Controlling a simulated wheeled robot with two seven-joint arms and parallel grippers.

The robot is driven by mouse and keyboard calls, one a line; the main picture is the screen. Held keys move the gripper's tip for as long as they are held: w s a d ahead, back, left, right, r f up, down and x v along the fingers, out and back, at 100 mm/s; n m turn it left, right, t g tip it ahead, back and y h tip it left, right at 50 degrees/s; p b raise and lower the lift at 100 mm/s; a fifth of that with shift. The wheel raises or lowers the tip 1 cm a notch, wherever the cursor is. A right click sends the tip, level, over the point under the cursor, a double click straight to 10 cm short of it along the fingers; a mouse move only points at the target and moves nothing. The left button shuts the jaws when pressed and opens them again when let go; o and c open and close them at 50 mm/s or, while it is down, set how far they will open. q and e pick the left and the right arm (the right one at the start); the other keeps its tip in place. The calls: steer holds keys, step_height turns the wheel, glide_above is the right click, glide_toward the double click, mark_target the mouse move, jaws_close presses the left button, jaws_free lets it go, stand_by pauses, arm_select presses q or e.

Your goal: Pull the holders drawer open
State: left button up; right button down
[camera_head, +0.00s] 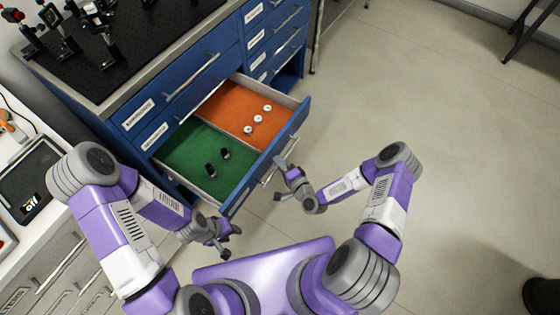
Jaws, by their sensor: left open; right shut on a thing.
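A blue drawer (293,134) stands pulled out from the bench cabinet. Its inside has a green compartment and an orange compartment with a divider between them. Two dark cylindrical holders (211,169) are in the green part, and three small white round pieces (258,119) are in the orange part. My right gripper (281,180) is at the drawer's front, shut on its metal bar handle (266,178); the fingers partly hide the grip. My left gripper (224,241) is open and empty, near the drawer's near front corner and apart from it.
A black optical breadboard (95,72) with mounted parts tops the cabinet. More closed drawers with bar handles (192,75) are above and beside the open one. A white counter with a dark device (30,190) is at left.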

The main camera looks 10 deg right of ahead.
steer(key=c, duration=1.2)
jaws_free()
steer(key=shift+o, duration=0.2)
steer(key=p+v, duration=0.1)
steer(key=v, duration=0.6)
steer(key=shift+s+p, duration=0.25)
steer(key=shift+p, duration=0.1)
steer(key=shift+d, duration=0.15)
steer(key=s+a+r+n+g+p, duration=0.1)
steer(key=s+a+n+g, duration=0.1)
steer(key=s+n+g, duration=0.3)
steer(key=s+a+r+n+g+h+p, duration=0.1)
steer(key=s+a+n+g, duration=0.2)
steer(key=s+n+g, duration=0.2)
steer(key=s+g, duration=0.3)
steer(key=g, duration=0.1)
steer(key=shift+s+a+n+g+p, duration=0.25)
steer(key=shift+s+n+g+p, duration=0.05)
steer(key=shift+s+p, duration=0.05)
